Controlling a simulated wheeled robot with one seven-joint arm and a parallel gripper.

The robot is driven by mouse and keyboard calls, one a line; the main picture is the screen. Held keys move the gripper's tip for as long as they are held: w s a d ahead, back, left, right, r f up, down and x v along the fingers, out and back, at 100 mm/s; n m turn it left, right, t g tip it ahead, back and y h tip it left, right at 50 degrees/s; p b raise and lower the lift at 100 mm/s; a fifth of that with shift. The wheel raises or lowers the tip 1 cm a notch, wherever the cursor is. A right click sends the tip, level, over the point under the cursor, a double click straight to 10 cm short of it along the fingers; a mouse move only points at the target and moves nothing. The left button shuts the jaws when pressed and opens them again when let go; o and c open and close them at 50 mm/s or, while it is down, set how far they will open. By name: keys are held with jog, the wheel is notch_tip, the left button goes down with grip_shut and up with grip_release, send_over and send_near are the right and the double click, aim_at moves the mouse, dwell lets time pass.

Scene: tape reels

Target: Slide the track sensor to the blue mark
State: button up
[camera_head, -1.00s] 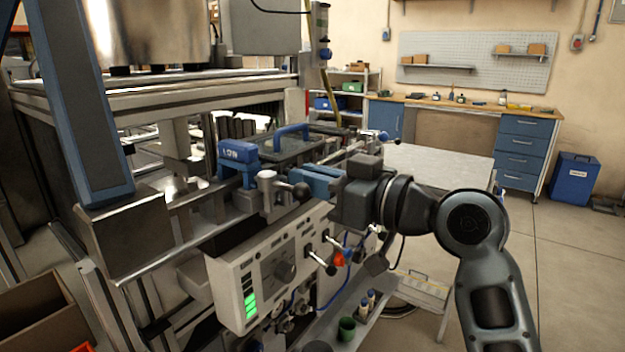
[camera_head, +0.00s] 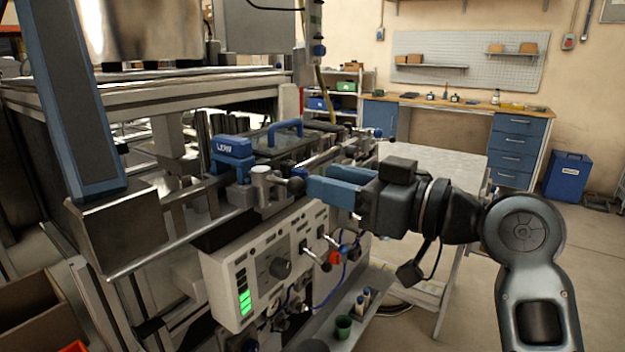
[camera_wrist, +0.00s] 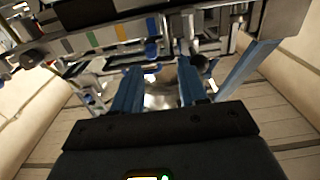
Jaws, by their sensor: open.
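A metal block with a black ball knob (camera_head: 296,187), which appears to be the track sensor, sits on the front rail of the machine. Its knob also shows in the wrist view (camera_wrist: 199,62). My gripper (camera_head: 318,180) has its two blue fingers spread, just right of the knob in the head view. In the wrist view my open gripper (camera_wrist: 160,70) has nothing clearly held between its fingers; the knob lies beyond the right finger. A row of coloured marks runs along the rail in the wrist view, with a blue mark (camera_wrist: 151,26) left of the knob.
A blue labelled block (camera_head: 232,147) and a blue handle (camera_head: 285,130) stand on the machine behind the rail. A control panel (camera_head: 270,265) with knobs and levers is below. A green cup (camera_head: 343,327) stands on a low shelf. Open floor lies to the right.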

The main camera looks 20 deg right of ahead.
aim_at(306, 173)
jog(key=v, duration=0.2)
jog(key=shift+s+d, duration=0.2)
jog(key=shift+s, duration=0.15)
jog(key=p+x, duration=0.4)
jog(key=d+p+x, duration=0.1)
jog(key=p+x, duration=0.1)
jog(key=x, duration=0.1)
jog(key=shift+w+f, duration=0.1)
jog(key=shift+w, duration=0.3)
grip_shut()
dwell(0.4)
